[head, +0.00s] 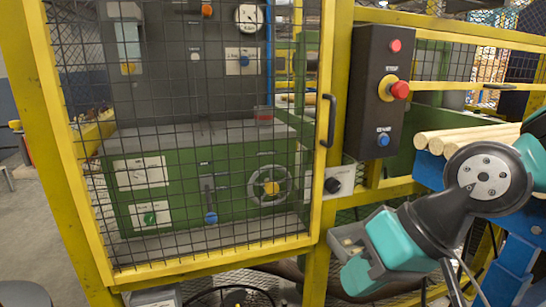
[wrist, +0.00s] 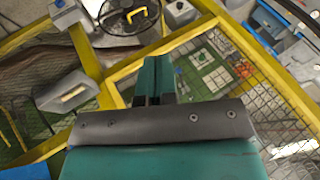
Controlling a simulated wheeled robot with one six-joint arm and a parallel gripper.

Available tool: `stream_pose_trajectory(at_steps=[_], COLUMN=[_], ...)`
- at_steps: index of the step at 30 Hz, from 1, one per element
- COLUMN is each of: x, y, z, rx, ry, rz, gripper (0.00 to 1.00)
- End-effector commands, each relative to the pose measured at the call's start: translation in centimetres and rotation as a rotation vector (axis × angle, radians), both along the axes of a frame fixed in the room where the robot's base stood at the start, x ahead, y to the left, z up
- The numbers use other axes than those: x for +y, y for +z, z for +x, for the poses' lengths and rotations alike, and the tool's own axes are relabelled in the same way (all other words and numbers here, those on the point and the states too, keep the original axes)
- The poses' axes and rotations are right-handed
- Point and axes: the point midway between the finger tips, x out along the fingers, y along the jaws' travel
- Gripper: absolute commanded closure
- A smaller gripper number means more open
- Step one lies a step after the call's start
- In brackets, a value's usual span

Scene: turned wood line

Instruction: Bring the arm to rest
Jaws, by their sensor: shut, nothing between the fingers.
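My gripper (wrist: 154,78) shows in the wrist view as two teal fingers pressed together, with nothing between them. In the head view my arm is folded at the right, its teal and dark wrist in front of the yellow frame. The wrist hangs low, below the control box, and stands apart from the mesh door in the picture. The fingertips are hard to make out in the head view.
A yellow-framed mesh door (head: 327,190) closes off a green machine (head: 125,205). A dark control box (head: 365,75) with red and blue buttons hangs on the post. Wooden rods (head: 450,139) lie on a blue support at right.

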Motion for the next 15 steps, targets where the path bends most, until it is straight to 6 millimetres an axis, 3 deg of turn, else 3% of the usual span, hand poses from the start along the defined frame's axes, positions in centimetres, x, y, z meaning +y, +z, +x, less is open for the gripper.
stream_pose_trajectory(at_steps=[1, 6, 9, 15], x=[-0.8, -4.3, -4.3, -4.2], y=[0.1, 0.2, 3.7, 8.7], z=[-1.8, -7.4, -7.2, -7.2], rx=[-0.002, 0.03, 0.037, 0.038], ry=[0.07, 0.291, 0.29, 0.287], rz=[-0.06, -0.247, -0.246, -0.244], gripper=[1.0, 1.0, 1.0, 1.0])
